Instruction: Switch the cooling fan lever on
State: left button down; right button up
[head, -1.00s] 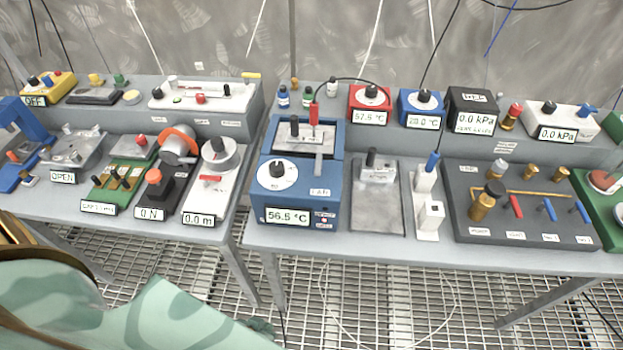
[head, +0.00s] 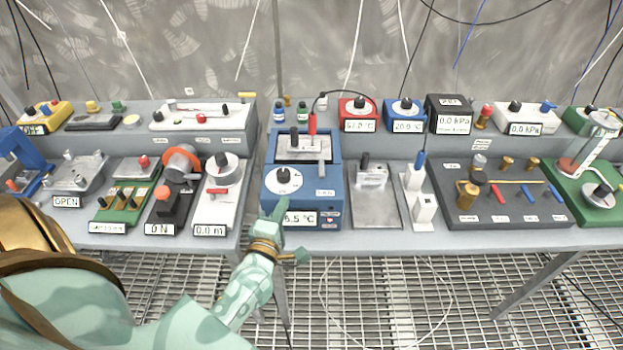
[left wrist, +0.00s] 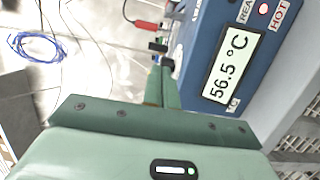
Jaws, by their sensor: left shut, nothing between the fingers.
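The blue heater box (head: 335,180) stands at the front of the table in the head view, with a white dial with a black knob (head: 283,176) and a display at its front. A short grey lever (head: 322,171) stands upright on its top, right of the dial. A small label in front of the lever is hard to read. My left gripper (head: 281,207) is shut and empty, in front of the box's left front, covering part of the display. In the left wrist view the shut fingers (left wrist: 163,72) are beside the box's display (left wrist: 232,67), which reads 56.5 °C. My right gripper is out of view.
A red lead (head: 312,122) rises from the box's back. The table's front strip is mostly clear.

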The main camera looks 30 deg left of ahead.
aim_at(310, 189)
pick_arm(q)
jog(key=b+x, duration=0.1)
jog(key=x, duration=0.9)
jog(key=shift+f, duration=0.1)
jog(key=shift+w+d, duration=0.35)
jog(key=shift+d, duration=0.2)
jog(key=shift+w+d, duration=0.35)
jog(key=shift+d, duration=0.25)
jog(key=shift+w+d, duration=0.3)
jog(key=shift+d, duration=0.35)
jog(key=shift+a, duration=0.1)
